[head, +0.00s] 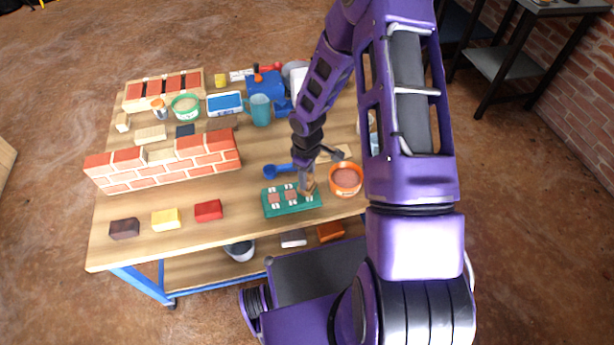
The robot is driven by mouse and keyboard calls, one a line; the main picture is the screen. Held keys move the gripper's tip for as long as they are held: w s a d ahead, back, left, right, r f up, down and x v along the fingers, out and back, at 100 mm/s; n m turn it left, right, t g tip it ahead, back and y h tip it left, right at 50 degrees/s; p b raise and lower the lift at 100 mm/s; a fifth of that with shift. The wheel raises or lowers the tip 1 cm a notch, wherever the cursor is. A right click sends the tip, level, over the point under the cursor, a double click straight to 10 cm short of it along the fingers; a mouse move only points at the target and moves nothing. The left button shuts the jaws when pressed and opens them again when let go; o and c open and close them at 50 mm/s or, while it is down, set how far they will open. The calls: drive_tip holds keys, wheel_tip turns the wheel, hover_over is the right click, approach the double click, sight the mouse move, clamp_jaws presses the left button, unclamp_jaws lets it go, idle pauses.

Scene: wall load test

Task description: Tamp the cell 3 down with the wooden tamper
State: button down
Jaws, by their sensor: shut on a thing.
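My gripper (308,162) points down over the right end of the green cell tray (270,209) near the table's front. It is shut on the wooden tamper (307,186), a brown block held upright below the fingers. The tamper's foot is over or in the rightmost cell; I cannot tell if it touches the fill. Two cells with reddish-brown fill show to its left, with small pale marks beside them. The rightmost cell is mostly hidden by the tamper. The cell numbers are too small to read.
An orange tub (345,179) of reddish material stands close right of the tray. A blue scoop (277,171) lies behind it. A brick wall (165,165) stands at left. Dark, yellow and red blocks (208,210) line the front left. A teal mug (260,110) stands farther back.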

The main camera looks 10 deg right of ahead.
drive_tip(key=shift+f+b, duration=0.4)
drive_tip(key=shift+f, duration=0.05)
idle(1.2)
drive_tip(key=shift+r+p, duration=2.4)
drive_tip(key=shift+r, duration=1.2)
